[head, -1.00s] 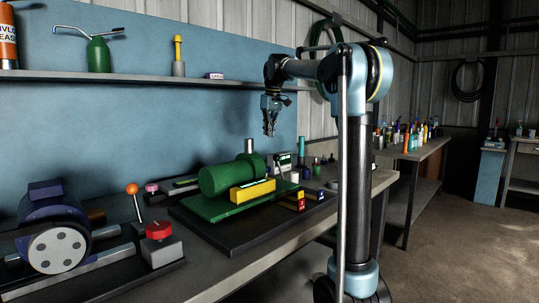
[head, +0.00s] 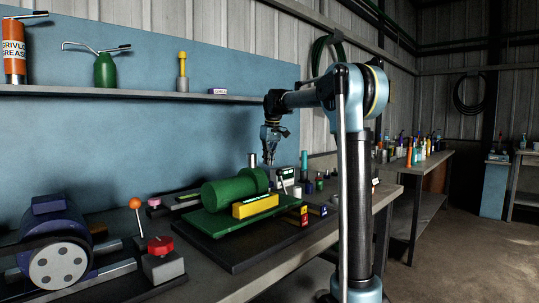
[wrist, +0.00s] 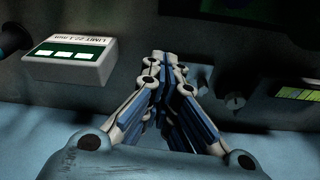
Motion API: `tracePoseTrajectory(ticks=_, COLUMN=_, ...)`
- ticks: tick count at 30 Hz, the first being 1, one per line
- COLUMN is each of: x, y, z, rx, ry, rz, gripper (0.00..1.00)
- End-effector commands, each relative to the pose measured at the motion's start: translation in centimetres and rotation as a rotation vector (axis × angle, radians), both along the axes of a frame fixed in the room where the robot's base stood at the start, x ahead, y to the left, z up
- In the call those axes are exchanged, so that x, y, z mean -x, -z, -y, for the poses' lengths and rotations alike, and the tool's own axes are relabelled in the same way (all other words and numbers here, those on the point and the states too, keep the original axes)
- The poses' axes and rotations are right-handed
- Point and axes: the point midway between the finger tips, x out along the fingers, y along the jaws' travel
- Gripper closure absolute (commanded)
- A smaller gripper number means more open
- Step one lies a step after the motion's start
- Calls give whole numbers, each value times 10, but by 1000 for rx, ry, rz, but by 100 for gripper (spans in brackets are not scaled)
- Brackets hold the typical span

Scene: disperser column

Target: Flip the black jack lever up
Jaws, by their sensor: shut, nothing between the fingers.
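My gripper (head: 270,161) is shut and empty, pointing down over the bench behind the right end of the green cylinder. In the wrist view its fingertips (wrist: 165,58) meet in the middle, above a dark surface. A thin lever with a dark knob (head: 281,176) seems to stand at the right end of the green machine, just right of and below my gripper in the head view; it is too small to be sure it is the black jack lever. I cannot make out a black lever clearly in the wrist view.
A white limit readout box (wrist: 68,60) lies left of my fingertips. The green cylinder (head: 230,188) and yellow block (head: 255,206) sit on a green plate. An orange-knobbed lever (head: 135,204) and red button (head: 160,246) stand left. Bottles and a grey cylinder crowd nearby.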

Motion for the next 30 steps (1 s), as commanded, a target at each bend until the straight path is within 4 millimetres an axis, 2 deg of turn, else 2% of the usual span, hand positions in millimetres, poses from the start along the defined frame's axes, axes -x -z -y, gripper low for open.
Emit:
tracePoseTrajectory(ticks=5, x=-6, y=31, z=-3, rx=0, ry=0, rz=0, gripper=100)
tracePoseTrajectory(ticks=9, x=10, y=28, z=8, rx=0, ry=2, rz=0, gripper=100)
tracePoseTrajectory(ticks=15, x=23, y=25, z=17, rx=0, ry=1, rz=0, gripper=100)
tracePoseTrajectory(ticks=30, x=27, y=24, z=20, rx=-1, ry=0, rz=1, gripper=100)
